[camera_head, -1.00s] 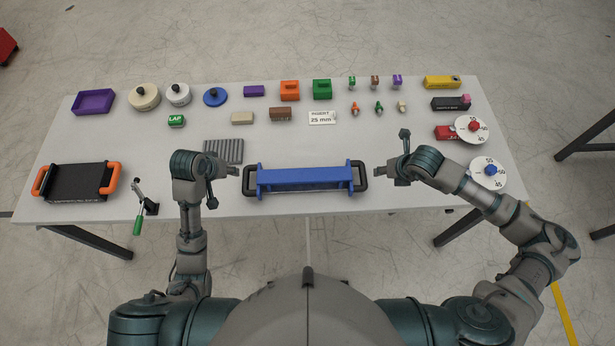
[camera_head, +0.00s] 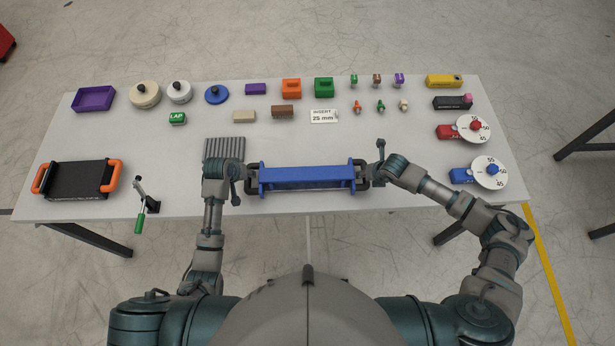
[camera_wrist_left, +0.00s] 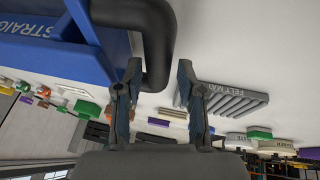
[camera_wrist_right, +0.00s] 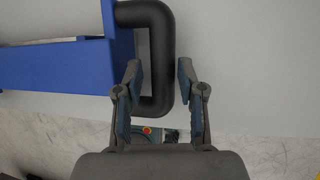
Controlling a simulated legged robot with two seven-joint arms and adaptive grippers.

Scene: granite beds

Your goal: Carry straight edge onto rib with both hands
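The blue straight edge (camera_head: 307,181) lies across the front middle of the table, with a black loop handle at each end. My left gripper (camera_head: 245,178) is at its left handle. In the left wrist view, the open fingers (camera_wrist_left: 158,88) stand either side of the black handle (camera_wrist_left: 160,45), apart from each other. My right gripper (camera_head: 368,178) is at the right handle. In the right wrist view, its open fingers (camera_wrist_right: 158,80) straddle the handle bar (camera_wrist_right: 163,50). I cannot tell which thing is the rib.
A grey ribbed felt mat (camera_head: 224,149) lies behind my left gripper. A black plate with orange handles (camera_head: 76,180) and a green-handled lever (camera_head: 146,203) are at left. Dials (camera_head: 490,172) stand at right. Small blocks and discs line the back.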

